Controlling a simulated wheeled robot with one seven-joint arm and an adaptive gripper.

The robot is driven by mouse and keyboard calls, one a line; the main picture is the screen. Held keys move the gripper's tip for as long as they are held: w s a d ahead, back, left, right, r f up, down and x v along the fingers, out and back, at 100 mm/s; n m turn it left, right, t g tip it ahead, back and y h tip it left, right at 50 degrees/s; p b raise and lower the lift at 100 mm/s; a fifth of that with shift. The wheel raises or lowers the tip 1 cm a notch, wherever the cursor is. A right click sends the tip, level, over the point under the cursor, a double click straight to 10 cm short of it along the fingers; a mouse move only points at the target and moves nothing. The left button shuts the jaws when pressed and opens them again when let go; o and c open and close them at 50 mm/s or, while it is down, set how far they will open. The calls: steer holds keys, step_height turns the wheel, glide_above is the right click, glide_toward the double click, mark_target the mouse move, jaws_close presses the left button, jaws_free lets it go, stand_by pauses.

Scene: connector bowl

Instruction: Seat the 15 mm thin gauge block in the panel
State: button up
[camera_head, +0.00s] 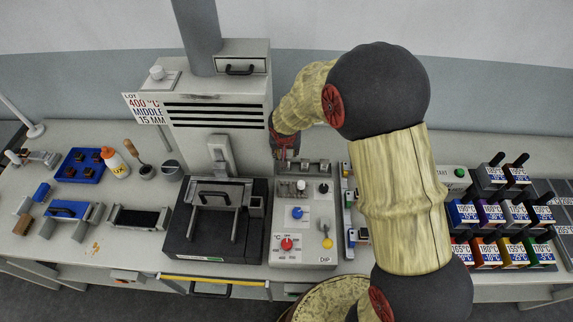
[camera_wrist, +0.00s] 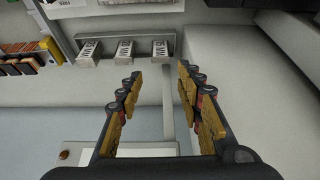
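Three small grey gauge blocks stand in a row in a rack (camera_wrist: 108,42) in the wrist view: a left one (camera_wrist: 90,52), a middle one (camera_wrist: 125,50) and a right one (camera_wrist: 160,48). Their labels show "MM", but I cannot read the sizes for certain. The row also shows at the back of the control panel (camera_head: 277,257) in the head view. The panel carries a red dial, blue and yellow knobs and the word "DIP". My gripper (camera_wrist: 160,80) is open, with nothing between its fingers, and apart from the blocks. In the head view my gripper (camera_head: 284,150) is just behind the row, partly hidden.
A sign (camera_head: 146,108) reads "LOT 400 °C MIDDLE 15 MM". A dark press-like machine (camera_head: 185,240) with a handle stands left of the panel. Several labelled coloured blocks (camera_head: 490,255) stand at the right. A blue tray (camera_head: 67,175) lies at the left.

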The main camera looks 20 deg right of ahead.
steer(key=b+x, duration=0.2)
steer(key=x, duration=1)
steer(key=shift+s, duration=0.1)
steer(key=shift+c, duration=0.8)
steer(key=c, duration=0.8)
